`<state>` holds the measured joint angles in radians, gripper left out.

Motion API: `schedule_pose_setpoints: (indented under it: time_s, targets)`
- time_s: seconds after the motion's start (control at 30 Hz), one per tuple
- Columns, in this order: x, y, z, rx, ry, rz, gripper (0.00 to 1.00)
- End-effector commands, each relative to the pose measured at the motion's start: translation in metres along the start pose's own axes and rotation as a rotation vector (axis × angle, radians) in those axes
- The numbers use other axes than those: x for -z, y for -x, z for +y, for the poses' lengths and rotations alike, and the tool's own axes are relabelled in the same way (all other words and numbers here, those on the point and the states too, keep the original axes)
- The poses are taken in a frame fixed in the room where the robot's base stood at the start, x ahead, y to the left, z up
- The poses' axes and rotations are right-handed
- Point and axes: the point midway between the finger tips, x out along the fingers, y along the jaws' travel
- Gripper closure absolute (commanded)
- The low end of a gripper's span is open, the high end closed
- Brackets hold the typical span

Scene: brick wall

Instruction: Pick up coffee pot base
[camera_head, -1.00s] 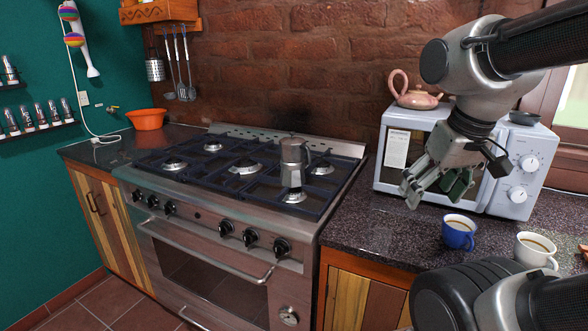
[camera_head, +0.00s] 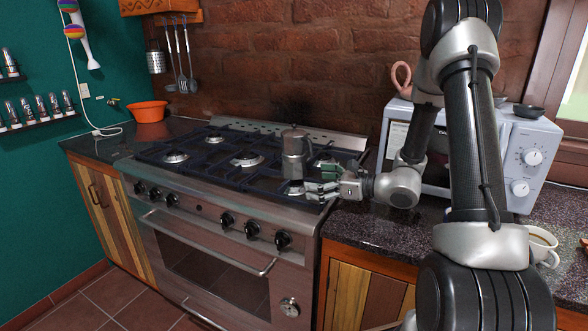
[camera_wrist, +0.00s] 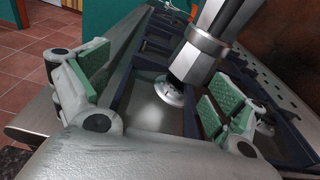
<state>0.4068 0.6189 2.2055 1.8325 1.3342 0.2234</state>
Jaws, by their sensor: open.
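The coffee pot is a metal stovetop moka pot, upright on the front right burner of the stove in the head view; its base (camera_head: 292,167) is the faceted lower part. My gripper (camera_head: 318,182) is just right of the base, low over the stove, with its fingers pointing left at it. In the wrist view the gripper (camera_wrist: 150,105) is open, with green-padded fingers at left and right. The pot's base (camera_wrist: 195,62) shows ahead, nearer the right finger. Nothing is between the pads but the stove top. I cannot tell whether a finger touches the pot.
The stove (camera_head: 215,190) has raised dark grates around the pot. The microwave (camera_head: 530,150) stands on the right counter, and a white cup (camera_head: 541,245) sits near it. The orange bowl (camera_head: 147,111) is far left. The brick wall closes off the back.

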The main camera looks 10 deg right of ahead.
Motion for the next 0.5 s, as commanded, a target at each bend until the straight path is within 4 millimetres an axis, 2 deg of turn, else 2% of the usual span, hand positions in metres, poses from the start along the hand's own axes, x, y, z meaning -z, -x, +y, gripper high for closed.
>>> schedule_pose_setpoints:
  time_s: [0.03,0.1,0.17,0.23,0.5]
  targets:
    - [-0.013,-0.005,-0.019,0.066,-0.018,-0.040,0.05]
    - [-0.025,-0.009,-0.040,0.139,-0.049,-0.086,0.05]
    - [-0.033,-0.011,-0.050,0.177,-0.069,-0.115,0.05]
    - [-0.038,-0.014,-0.054,0.192,-0.092,-0.138,0.05]
    - [-0.041,-0.041,-0.058,0.185,-0.100,-0.138,0.05]
